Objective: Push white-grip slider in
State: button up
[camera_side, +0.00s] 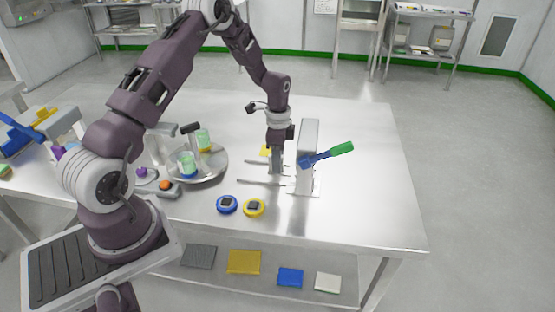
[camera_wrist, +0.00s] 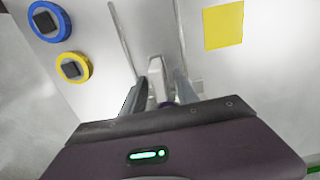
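An upright grey box (camera_side: 308,145) stands on the steel table, with a blue lever with a green handle (camera_side: 342,149) on its side. Two thin parallel rods (camera_side: 258,183) run left from its foot; they also show in the wrist view (camera_wrist: 122,38). My gripper (camera_side: 277,168) points down at the rods, just left of the box. In the wrist view, my gripper's fingers (camera_wrist: 160,92) stand apart on either side of a pale upright piece (camera_wrist: 156,68), which looks like the slider's white grip. Contact with it cannot be told. The side view hides this piece behind my fingers.
A blue round piece (camera_side: 227,204) and a yellow one (camera_side: 254,208) lie near the front edge. A round tray (camera_side: 210,172) with beakers stands left. A yellow square (camera_wrist: 223,25) lies beyond the rods. The table right of the box is clear.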

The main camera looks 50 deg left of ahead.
notch_tip(320, 180, up, 7)
jog(key=shift+d+r, duration=0.1)
jog(key=shift+r, duration=0.1)
jog(key=s+d+r+n+t, duration=0.15)
jog(key=s+d+r, duration=0.3)
jog(key=r, duration=0.45)
jog(key=s+d+r+n+t, duration=0.15)
jog(key=s+d+r, duration=0.3)
jog(key=r, duration=0.45)
jog(key=s+d+r+n+t, duration=0.1)
jog(key=s+d+r+n, duration=0.1)
jog(key=s, duration=0.7)
jog(key=s+d+r+n+t, duration=0.1)
jog(key=s+d+n, duration=0.3)
jog(key=s, duration=0.5)
jog(key=shift+s+d+r+t, duration=0.35)
jog(key=shift+d+r, duration=0.15)
jog(key=shift+d, duration=0.55)
